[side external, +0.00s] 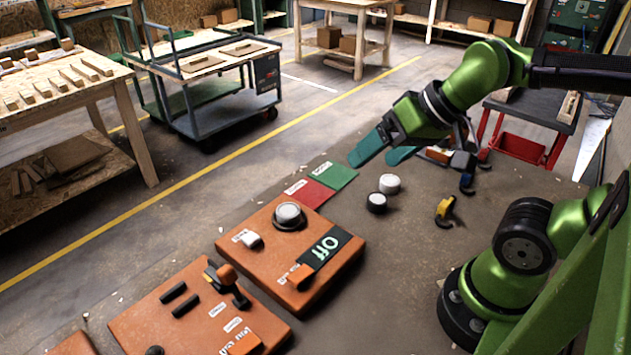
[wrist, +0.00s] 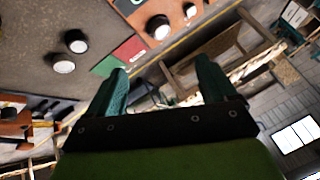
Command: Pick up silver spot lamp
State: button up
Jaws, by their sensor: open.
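Two small round lamp-like pieces stand close together on the dark worktop. One has a pale silver-white body (side external: 390,183); the other is a black piece with a white top (side external: 377,203). I cannot tell for sure which is the silver spot lamp. In the wrist view the pale piece (wrist: 63,66) and the dark piece (wrist: 75,41) are at the upper left, outside the jaws. My gripper (side external: 384,154) is open and empty, with teal fingers, raised above the worktop beyond the pieces in the side view. In the wrist view its spread fingers (wrist: 162,68) have nothing between them.
An orange panel with a round silver-topped knob (side external: 288,214) and an "Off" switch (side external: 322,249) lies left of the pieces. Red (side external: 311,194) and green (side external: 333,175) patches are beside it. A yellow-black item (side external: 445,209) lies right. Clutter (side external: 462,160) lies behind.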

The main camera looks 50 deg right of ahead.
jog(key=w+a+f+n+g+h, duration=0.1)
jog(key=w+a+f+n+g, duration=0.15)
jog(key=w, duration=0.55)
jog(key=w+a+f+n+g+h, duration=0.1)
jog(key=w+a+f+n+g, duration=0.2)
jog(key=w, duration=0.5)
jog(key=g, duration=0.2)
send_over(290, 211)
jog(key=shift+n, duration=0.45)
jog(key=f, duration=0.8)
jog(key=shift+s+a+f, duration=0.15)
jog(key=shift+s+f, duration=0.05)
jog(key=shift+f, duration=0.05)
jog(key=shift+w+f, duration=0.15)
jog(key=shift+f, duration=1.25)
jog(key=shift+w+f, duration=0.1)
jog(key=shift+f, duration=1.25)
jog(key=c, duration=1.2)
jog(key=shift+c, duration=0.2)
jog(key=shift+r, duration=0.1)
